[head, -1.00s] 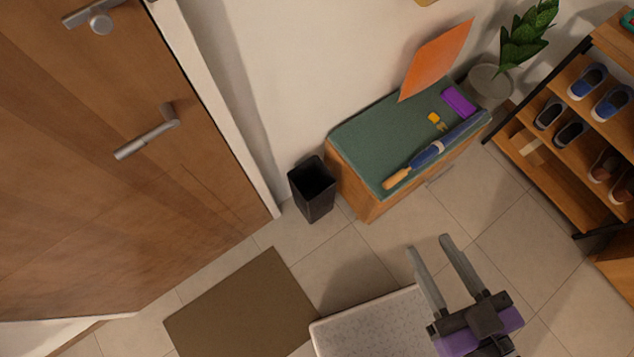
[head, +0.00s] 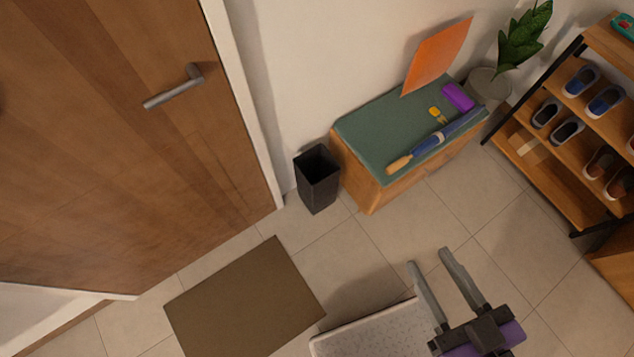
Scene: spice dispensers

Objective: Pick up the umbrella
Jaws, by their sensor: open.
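The umbrella (head: 432,145) is folded, blue with a tan handle at its left end. It lies along the front edge of the green top of a low wooden bench (head: 380,125), in the head view. My gripper (head: 427,256) is in the lower right of the head view, over the tiled floor in front of the bench. Its two grey fingers are apart with nothing between them. It is clear of the umbrella.
A purple item (head: 458,97), a small yellow item (head: 437,115) and an orange sheet (head: 437,56) are on or behind the bench top. A black bin (head: 317,180) stands left of the bench. A shoe rack (head: 550,170) and potted plant (head: 488,88) are right. A brown mat (head: 245,300) lies on the floor.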

